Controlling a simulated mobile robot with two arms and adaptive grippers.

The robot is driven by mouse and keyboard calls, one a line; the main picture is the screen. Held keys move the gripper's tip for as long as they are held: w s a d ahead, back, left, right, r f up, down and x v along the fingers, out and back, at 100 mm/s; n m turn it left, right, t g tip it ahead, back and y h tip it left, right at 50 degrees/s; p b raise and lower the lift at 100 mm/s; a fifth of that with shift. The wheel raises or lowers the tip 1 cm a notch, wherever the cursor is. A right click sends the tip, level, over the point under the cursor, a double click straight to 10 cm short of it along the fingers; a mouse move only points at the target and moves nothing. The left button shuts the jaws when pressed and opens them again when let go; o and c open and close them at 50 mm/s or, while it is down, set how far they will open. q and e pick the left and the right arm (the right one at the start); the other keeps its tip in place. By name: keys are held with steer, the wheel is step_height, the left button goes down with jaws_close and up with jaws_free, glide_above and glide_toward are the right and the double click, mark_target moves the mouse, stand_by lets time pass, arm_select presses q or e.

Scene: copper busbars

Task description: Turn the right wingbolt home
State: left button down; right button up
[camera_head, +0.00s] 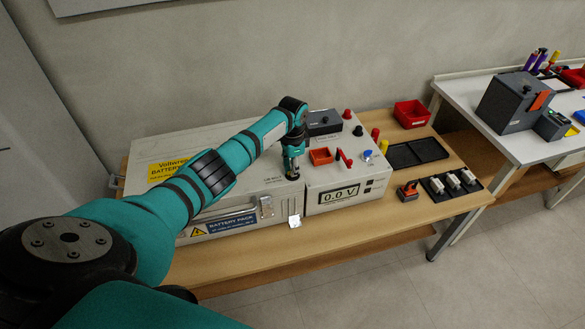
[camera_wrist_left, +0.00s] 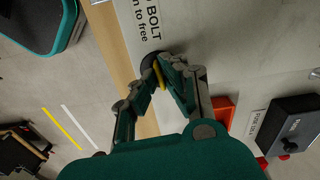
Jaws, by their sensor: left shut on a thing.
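My left gripper (camera_head: 292,174) reaches down to the top of the pale battery pack box (camera_head: 225,165), near its right end beside the meter unit. In the left wrist view the gripper (camera_wrist_left: 160,78) is shut on a small yellow part, which looks like the wing of the right wingbolt (camera_wrist_left: 160,75). A dark round piece lies right by the fingertips. The fingers hide most of the bolt, so its seating depth cannot be seen. Printed text with "BOLT" and "to free" is beside it. My right gripper is not in view.
A red bin (camera_head: 411,113), black tray (camera_head: 418,152) and block of white parts (camera_head: 451,186) stand to the right.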

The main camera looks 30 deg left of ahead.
arm_select(q)
steer(key=shift+m, duration=0.6)
steer(key=shift+w+r, duration=0.1)
steer(key=c, duration=1.5)
jaws_free()
step_height(320, 180, up, 12)
